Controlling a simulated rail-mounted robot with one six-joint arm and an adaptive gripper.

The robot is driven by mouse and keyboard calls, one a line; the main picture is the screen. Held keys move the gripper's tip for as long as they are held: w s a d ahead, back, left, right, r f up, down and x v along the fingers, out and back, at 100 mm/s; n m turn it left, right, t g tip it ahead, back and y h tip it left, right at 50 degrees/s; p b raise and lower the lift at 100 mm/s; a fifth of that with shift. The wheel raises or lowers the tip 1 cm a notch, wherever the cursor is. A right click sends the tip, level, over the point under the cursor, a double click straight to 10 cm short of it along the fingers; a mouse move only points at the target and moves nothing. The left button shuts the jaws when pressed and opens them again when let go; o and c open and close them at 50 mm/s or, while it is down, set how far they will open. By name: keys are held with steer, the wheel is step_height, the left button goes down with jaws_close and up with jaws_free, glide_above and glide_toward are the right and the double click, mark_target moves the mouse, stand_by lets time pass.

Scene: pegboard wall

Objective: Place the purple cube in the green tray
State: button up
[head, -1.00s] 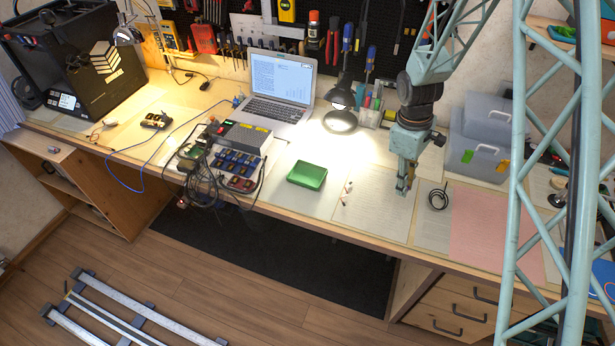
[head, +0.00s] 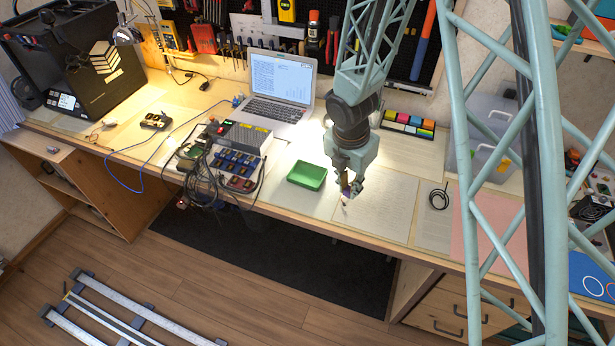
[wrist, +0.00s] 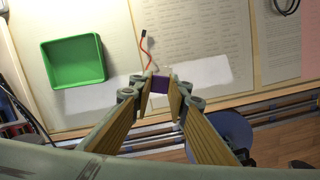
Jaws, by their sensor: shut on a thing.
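The purple cube (wrist: 159,85) is between the fingertips of my gripper (wrist: 160,86) in the wrist view. My gripper (head: 347,188) is shut on it and holds it above the bench, just right of the green tray. In the head view the cube is mostly hidden by the fingers. The green tray (head: 307,175) sits on the bench top, open and empty. It also shows at the upper left of the wrist view (wrist: 74,62). The gripper and cube are apart from the tray.
A thin red cable (wrist: 146,50) lies on the bench between tray and gripper. Left of the tray stand a power-supply box (head: 240,140) and tangled cables. A laptop (head: 277,85) is behind. A black coil (head: 438,198) lies to the right on paper sheets.

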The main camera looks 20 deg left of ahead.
steer(key=shift+s+a+n+y, duration=0.15)
steer(key=shift+s+a+n, duration=0.3)
steer(key=shift+a+n, duration=0.35)
steer(key=shift+s+a+n+y, duration=0.15)
steer(key=shift+s+a+n, duration=0.3)
steer(key=shift+a+n, duration=0.35)
steer(key=shift+w, duration=0.1)
glide_above(308, 175)
steer(key=s, duration=0.1)
steer(key=shift+s+d+f, duration=0.1)
steer(key=shift+d+f, duration=0.2)
steer(key=shift+f, duration=0.4)
steer(key=shift+a, duration=0.1)
steer(key=shift+w+a+b, duration=0.15)
steer(key=shift+w+b, duration=0.05)
steer(key=shift+b, duration=0.1)
steer(key=shift+a+f+b, duration=0.1)
steer(key=shift+f+b, duration=0.35)
steer(key=shift+f, duration=1.35)
steer(key=shift+f, duration=0.2)
steer(key=o, duration=0.7)
steer(key=shift+c, duration=0.2)
steer(key=shift+r, duration=0.15)
